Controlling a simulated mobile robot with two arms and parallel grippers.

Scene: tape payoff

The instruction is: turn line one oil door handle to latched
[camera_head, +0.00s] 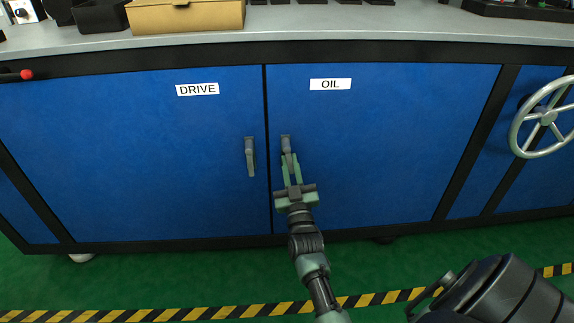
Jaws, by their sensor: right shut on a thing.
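The blue oil door (390,140) carries a white OIL label (330,84) and looks closed in its frame. Its grey handle (286,142) is at the door's left edge, and its upper end shows above my gripper. My right gripper (289,162) reaches up from below and is shut on this handle, hiding its lower part. The handle appears to hang roughly upright; its exact angle is partly hidden. My left gripper is not in view.
The blue drive door (130,150), with its own grey handle (250,157), is close on the left. A spoked handwheel (547,118) sticks out at the right. A grey worktop (330,22) runs above, with a yellow box (186,16).

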